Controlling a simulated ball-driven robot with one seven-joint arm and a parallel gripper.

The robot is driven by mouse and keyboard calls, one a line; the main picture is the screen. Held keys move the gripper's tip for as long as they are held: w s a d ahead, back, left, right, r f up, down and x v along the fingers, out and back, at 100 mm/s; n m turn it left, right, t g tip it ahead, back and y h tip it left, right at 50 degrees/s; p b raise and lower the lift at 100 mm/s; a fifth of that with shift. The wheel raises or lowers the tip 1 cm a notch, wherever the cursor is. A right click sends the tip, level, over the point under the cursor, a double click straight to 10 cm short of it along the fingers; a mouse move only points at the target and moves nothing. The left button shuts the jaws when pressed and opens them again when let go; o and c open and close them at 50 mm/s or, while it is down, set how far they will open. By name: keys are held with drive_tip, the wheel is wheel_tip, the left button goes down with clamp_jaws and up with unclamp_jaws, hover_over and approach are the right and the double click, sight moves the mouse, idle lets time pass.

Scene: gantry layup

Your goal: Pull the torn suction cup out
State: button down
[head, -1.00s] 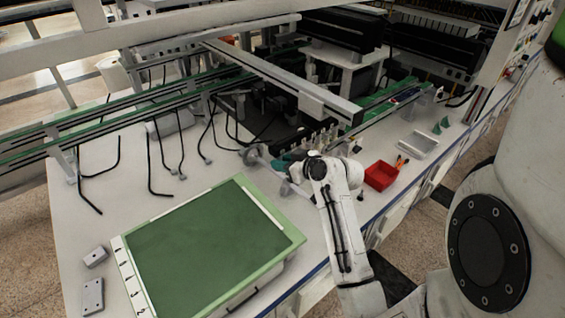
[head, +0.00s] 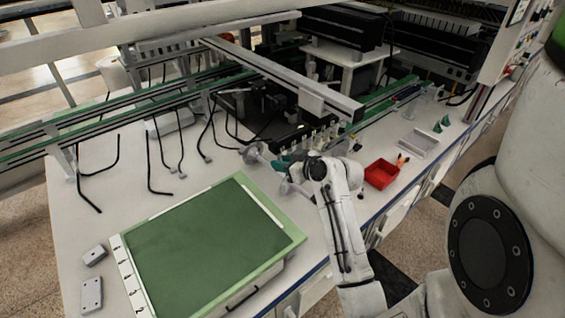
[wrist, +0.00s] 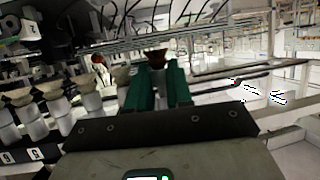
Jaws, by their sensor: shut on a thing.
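My gripper (wrist: 158,75) has two dark green fingers and is shut on a dark brown suction cup (wrist: 157,58), which shows between the fingertips. Whether the cup is torn, or still touches its fitting, I cannot tell. Several tan suction cups (wrist: 51,90) on pale cylinders stand in a row to the left of the fingers. In the head view my gripper's teal fingers (head: 281,163) are beside the near end of the gantry, and the held cup cannot be made out. The row of pale fittings (head: 318,139) stands just behind my wrist.
A red bin (head: 381,174) and a grey tray (head: 418,143) stand right of my arm. A green mat (head: 205,245) lies at the front. The gantry beam (head: 270,70) passes over the work area. Black hoses (head: 150,165) hang at the left, with bare white bench around them.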

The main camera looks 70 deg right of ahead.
drive_tip(key=shift+f+b, duration=0.9)
drive_tip(key=shift+f, duration=0.25)
idle(0.4)
drive_tip(key=shift+f+b, duration=1.4)
drive_tip(key=shift+f, duration=0.35)
